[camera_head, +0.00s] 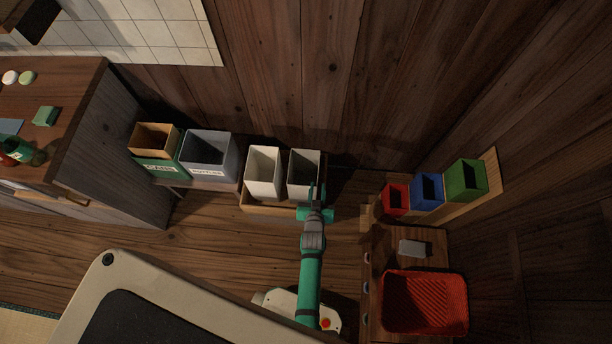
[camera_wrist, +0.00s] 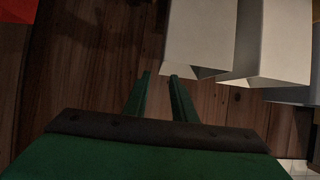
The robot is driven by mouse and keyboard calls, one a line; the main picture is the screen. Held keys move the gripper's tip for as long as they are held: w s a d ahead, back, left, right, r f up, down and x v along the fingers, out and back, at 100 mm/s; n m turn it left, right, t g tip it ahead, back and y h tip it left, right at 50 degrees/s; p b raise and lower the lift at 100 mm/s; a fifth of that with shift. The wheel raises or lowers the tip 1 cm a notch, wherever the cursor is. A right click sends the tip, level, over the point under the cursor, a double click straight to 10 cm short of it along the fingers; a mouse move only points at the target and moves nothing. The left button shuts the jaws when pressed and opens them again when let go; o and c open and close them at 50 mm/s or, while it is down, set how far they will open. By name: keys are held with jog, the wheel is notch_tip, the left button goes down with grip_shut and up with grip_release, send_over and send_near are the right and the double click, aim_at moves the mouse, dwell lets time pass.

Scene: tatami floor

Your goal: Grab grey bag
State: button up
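My gripper (camera_head: 315,194) hangs at the front right of a light grey open-topped container (camera_head: 304,188), partly covering it in the head view. In the wrist view my gripper (camera_wrist: 160,76) has its two green fingers apart, with only dark floorboards between them. The grey container (camera_wrist: 198,35) is just beyond and right of the fingertips there. I cannot tell whether they touch. No thing is plainly a bag. A small pale grey block-like item (camera_head: 413,248) lies on the low table at right.
A white container (camera_head: 262,185) stands left of the grey one, both in a wooden tray. Further left are a grey labelled bin (camera_head: 207,168) and a green-and-tan bin (camera_head: 155,164). Red, blue and green boxes (camera_head: 466,182) and a red basket (camera_head: 425,330) are at right.

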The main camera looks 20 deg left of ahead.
jog(key=shift+x, duration=6.05)
jog(key=shift+w+a, duration=0.1)
grip_shut()
